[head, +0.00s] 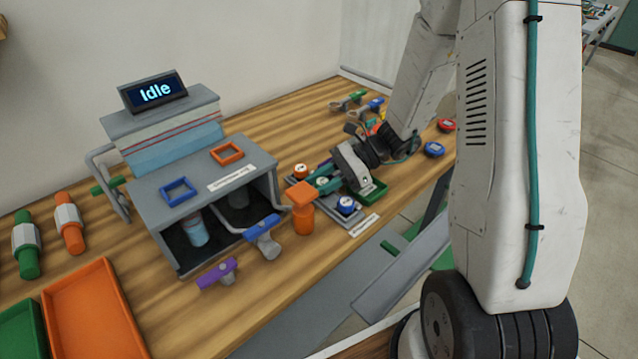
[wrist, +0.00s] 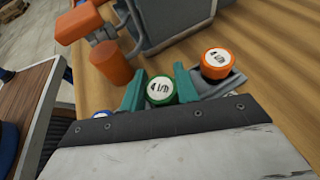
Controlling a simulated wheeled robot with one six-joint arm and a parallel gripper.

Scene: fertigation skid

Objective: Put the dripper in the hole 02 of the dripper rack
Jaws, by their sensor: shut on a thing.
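My gripper (head: 324,183) is shut on a green dripper with a white "4 l/h" top. The green dripper (wrist: 161,91) sits between the two teal fingers in the wrist view. The grey dripper rack (head: 352,219) lies under and around the gripper. An orange dripper (head: 300,170) stands at its far left end, and it also shows right of the fingers in the wrist view (wrist: 216,64). A blue dripper (head: 347,204) stands at its near end, mostly hidden in the wrist view. The hole numbers and the base of the green dripper are hidden.
A grey cabinet (head: 205,185) with an "Idle" display (head: 155,91) is further left. Red (head: 446,125) and blue (head: 434,150) round parts are at right.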

